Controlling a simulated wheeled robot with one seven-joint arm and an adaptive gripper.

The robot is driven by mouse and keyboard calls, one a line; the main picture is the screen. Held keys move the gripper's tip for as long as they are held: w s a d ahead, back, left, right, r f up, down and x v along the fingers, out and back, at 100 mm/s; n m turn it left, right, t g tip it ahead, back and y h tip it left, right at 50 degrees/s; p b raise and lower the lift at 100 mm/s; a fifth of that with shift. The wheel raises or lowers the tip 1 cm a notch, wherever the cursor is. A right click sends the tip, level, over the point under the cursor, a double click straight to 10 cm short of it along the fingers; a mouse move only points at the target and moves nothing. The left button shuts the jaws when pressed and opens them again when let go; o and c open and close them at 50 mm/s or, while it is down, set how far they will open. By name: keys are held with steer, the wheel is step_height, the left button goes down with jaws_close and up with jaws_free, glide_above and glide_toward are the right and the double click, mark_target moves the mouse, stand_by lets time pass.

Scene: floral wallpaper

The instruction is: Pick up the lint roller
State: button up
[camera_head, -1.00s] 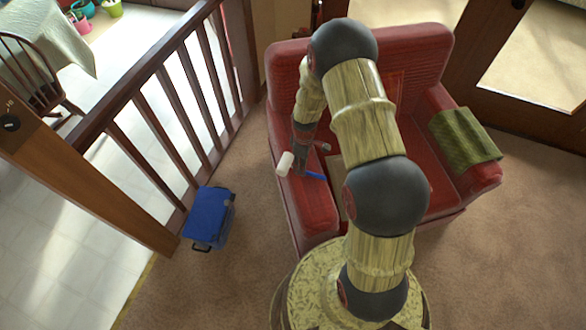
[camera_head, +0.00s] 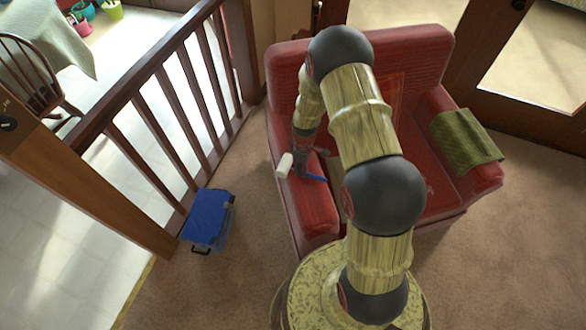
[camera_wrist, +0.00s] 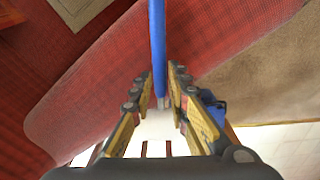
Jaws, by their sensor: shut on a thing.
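The lint roller has a white roller head (camera_head: 284,165) and a blue handle (camera_head: 316,177). It is over the left armrest of the red armchair; I cannot tell whether it touches the armrest. My gripper (camera_head: 301,168) is at the lint roller, between the white head and the end of the handle. In the wrist view the blue handle (camera_wrist: 157,40) runs up between the fingers of my gripper (camera_wrist: 162,82), which are shut on it. The white head (camera_wrist: 155,126) shows nearer the palm, partly hidden by the fingers.
The red armchair (camera_head: 318,226) stands around the gripper, with a green cloth (camera_head: 465,136) on its right armrest. A blue box (camera_head: 208,217) sits on the carpet at left, beside a wooden railing (camera_head: 160,120). Carpet is clear at right.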

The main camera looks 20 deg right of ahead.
jaws_close()
steer(key=shift+r, duration=0.15)
steer(key=shift+r, duration=0.3)
steer(key=r, duration=0.1)
steer(key=r+p, duration=0.2)
steer(key=shift+s+r, duration=0.2)
steer(key=shift+s, duration=0.05)
steer(key=s+r+p, duration=0.4)
steer(key=s+r, duration=0.4)
steer(key=s, duration=0.5)
steer(key=shift+s+r, duration=0.25)
steer(key=shift+r, duration=0.15)
steer(key=shift+o, duration=1.2)
jaws_free()
jaws_close()
